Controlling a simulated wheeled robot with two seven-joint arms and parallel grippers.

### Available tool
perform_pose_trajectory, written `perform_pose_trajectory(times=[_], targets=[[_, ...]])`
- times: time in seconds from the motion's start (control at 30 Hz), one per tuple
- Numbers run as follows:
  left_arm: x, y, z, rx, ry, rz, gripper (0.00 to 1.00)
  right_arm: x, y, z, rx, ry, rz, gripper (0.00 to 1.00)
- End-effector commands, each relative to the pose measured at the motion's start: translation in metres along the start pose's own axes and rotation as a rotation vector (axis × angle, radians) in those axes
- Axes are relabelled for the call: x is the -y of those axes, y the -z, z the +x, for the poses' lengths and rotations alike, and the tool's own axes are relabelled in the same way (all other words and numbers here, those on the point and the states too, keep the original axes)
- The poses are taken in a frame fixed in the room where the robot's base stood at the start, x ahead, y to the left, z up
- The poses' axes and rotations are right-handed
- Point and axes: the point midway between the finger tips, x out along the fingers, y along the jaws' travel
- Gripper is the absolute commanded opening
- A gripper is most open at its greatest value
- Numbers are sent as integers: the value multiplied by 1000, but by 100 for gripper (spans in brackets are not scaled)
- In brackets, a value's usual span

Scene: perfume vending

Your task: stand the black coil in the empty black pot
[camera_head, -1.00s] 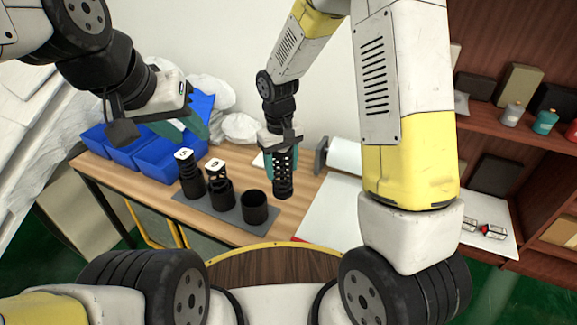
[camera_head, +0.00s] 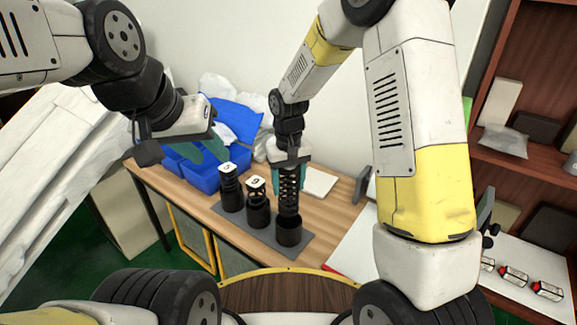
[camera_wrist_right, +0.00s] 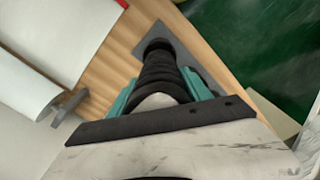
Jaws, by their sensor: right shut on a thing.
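The black coil (camera_head: 290,194) hangs upright in my right gripper (camera_head: 290,178), whose teal fingers are shut on its upper part. The empty black pot (camera_head: 289,236) stands at the near right end of a grey mat (camera_head: 262,235), directly below the coil. The coil's lower end is at the pot's mouth; I cannot tell whether it is inside the rim. In the right wrist view the coil (camera_wrist_right: 160,78) lies between the fingers and covers much of the pot. My left gripper (camera_head: 208,150) is over the blue bins, away from the coil; its finger opening is unclear.
Two other black pots, holding coils with white numbered tops (camera_head: 226,168) (camera_head: 257,182), stand left of the empty pot on the mat. Blue bins (camera_head: 200,177) are behind them. A white board (camera_head: 319,182) lies on the wooden table to the right.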

Motion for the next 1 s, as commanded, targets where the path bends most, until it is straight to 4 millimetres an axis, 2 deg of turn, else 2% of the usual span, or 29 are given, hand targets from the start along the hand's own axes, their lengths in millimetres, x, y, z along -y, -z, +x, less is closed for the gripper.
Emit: perform_pose_trajectory(times=[1.0], targets=[[0, 0, 0, 0, 0, 0, 36, 0, 0, 81, 1, 0, -1, 10]])
